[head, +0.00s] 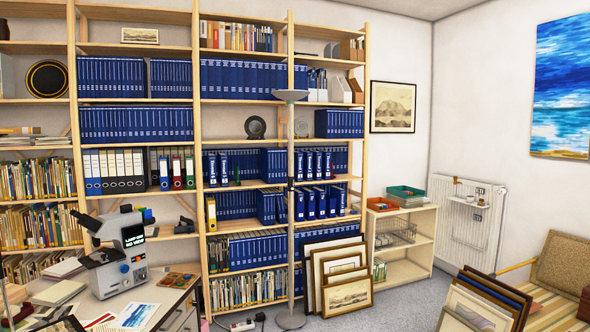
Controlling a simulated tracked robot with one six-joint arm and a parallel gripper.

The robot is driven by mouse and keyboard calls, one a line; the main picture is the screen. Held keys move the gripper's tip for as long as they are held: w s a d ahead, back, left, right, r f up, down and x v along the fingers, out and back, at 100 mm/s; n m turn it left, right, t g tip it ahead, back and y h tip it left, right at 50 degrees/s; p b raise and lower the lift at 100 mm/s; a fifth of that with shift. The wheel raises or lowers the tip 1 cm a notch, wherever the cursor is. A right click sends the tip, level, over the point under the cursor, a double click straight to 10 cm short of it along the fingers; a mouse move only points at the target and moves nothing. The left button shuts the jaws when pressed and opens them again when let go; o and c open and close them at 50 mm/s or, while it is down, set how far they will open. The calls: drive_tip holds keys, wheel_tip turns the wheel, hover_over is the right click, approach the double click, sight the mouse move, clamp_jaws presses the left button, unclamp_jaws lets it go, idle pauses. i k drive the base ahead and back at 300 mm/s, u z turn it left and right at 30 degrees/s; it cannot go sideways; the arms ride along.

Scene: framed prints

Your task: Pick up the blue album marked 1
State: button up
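Many blue albums stand upright in rows on the wooden shelves. There are rows at the upper left (111,78), below it (137,123), at the upper middle (235,77), at the right (338,123) and low in the middle (258,250). Several blue binders with white spine labels (320,203) stand on a right-hand shelf. The marks on the spines are too small to read, so I cannot tell which album is marked 1. My gripper is not in this view.
A floor lamp (291,200) stands before the shelves. Framed prints (348,296) lean near its base, and more (480,305) lean at lower right. A desk with a microscope (120,255) fills the lower left. Grey floor (405,295) is open between the print stacks.

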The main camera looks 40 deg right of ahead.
sight(297, 156)
drive_tip(key=z, duration=0.6)
drive_tip(key=i, duration=0.9)
drive_tip(key=z, duration=1.05)
drive_tip(key=i, duration=2.85)
drive_tip(key=u, duration=0.55)
